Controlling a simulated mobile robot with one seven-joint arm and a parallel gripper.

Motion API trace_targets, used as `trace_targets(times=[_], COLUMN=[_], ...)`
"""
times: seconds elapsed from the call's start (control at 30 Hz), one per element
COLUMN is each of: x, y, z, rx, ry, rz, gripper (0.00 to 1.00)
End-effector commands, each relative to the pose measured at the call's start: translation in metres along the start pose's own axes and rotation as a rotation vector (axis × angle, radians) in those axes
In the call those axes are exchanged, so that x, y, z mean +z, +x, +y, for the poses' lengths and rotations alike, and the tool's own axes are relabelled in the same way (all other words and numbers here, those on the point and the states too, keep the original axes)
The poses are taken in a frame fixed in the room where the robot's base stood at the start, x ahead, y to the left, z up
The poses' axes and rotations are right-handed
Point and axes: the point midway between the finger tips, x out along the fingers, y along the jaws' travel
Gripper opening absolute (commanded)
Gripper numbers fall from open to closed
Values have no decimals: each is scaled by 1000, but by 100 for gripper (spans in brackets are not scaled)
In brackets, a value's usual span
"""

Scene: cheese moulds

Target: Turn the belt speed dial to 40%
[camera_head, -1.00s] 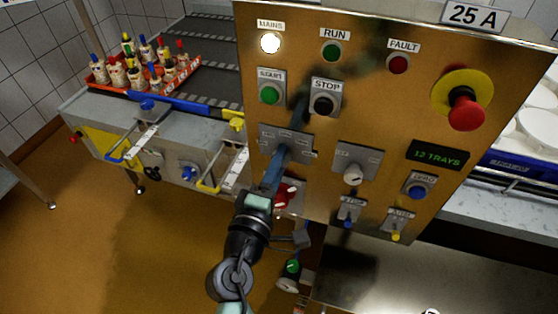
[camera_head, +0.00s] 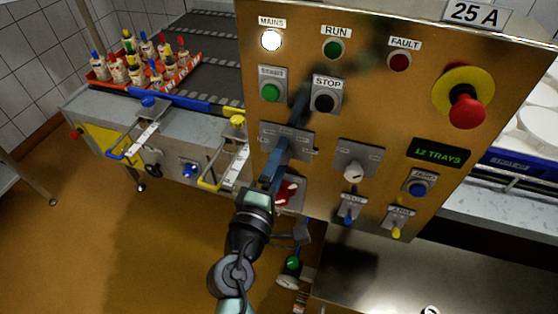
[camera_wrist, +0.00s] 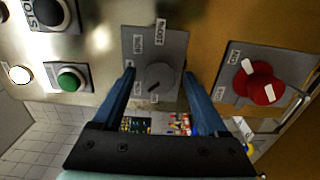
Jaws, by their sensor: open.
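A grey round dial (camera_wrist: 158,77) on a grey plate sits between the fingers of my gripper (camera_wrist: 159,70) in the wrist view. The fingers are open, one on each side of it; I cannot tell whether they touch it. In the head view, my gripper (camera_head: 284,146) is in front of its plate (camera_head: 304,143), below the green start button, and hides the dial. A second plate to the right carries a pale dial (camera_head: 353,173). The labels are too small to read, so I cannot tell for sure which dial sets belt speed.
The brass panel (camera_head: 385,110) also carries a stop button (camera_head: 324,102), a red emergency stop (camera_head: 467,110) and a tray display (camera_head: 438,153). A red rotary switch (camera_wrist: 262,84) is close to the right of my gripper in the wrist view. A bottle tray (camera_head: 183,82) stands behind left.

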Motion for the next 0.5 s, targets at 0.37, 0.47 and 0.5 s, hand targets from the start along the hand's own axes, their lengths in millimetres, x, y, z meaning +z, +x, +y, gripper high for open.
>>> trace_targets(times=[0.37,0.47,0.5], x=[0,0,0], y=[-44,-67,-76], z=[-4,-4,-4], rx=[-2,-3,-2], ry=[-1,-1,-1], rz=[2,3,3], gripper=[76,76,76])
